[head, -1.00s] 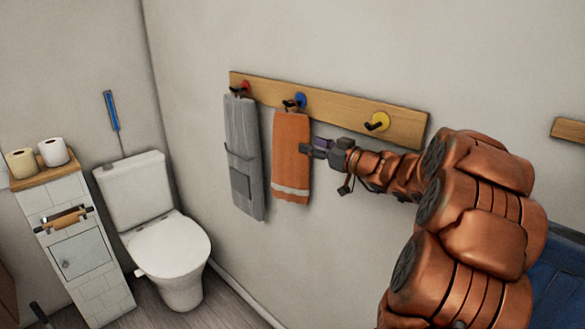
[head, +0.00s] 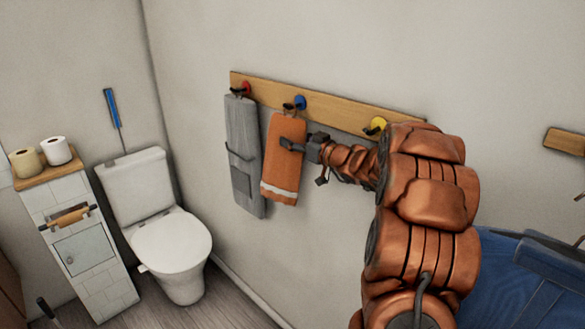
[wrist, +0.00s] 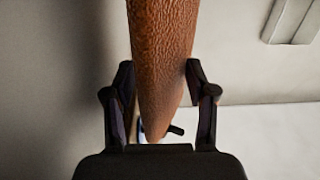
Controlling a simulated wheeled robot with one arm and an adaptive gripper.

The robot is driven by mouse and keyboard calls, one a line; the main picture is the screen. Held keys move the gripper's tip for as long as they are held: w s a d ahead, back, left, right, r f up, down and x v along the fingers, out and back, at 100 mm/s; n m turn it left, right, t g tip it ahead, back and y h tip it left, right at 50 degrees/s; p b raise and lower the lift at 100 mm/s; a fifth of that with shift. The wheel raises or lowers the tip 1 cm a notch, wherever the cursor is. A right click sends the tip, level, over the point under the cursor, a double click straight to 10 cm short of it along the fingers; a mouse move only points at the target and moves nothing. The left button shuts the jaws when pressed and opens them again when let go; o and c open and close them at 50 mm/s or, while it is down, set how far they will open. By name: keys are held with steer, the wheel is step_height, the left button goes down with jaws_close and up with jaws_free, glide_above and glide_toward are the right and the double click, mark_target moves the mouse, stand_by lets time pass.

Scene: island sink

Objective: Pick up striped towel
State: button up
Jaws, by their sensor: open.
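The striped towel (head: 283,165) is orange with a white band near its bottom edge. My gripper (head: 296,145) is at the towel's upper right side. In the wrist view the orange towel (wrist: 162,50) lies between the two open fingers of my gripper (wrist: 160,85), with the right finger close to its edge. The part of the towel behind my gripper is hidden.
A grey towel (head: 243,150) hangs close to the left on the red hook (head: 246,88). The wooden rack (head: 345,112) runs along the wall, with a yellow hook (head: 375,125) to the right. A toilet (head: 172,245) stands at left. Blue cloth (head: 525,275) shows at lower right.

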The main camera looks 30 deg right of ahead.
steer(key=shift+c, duration=0.3)
jaws_close()
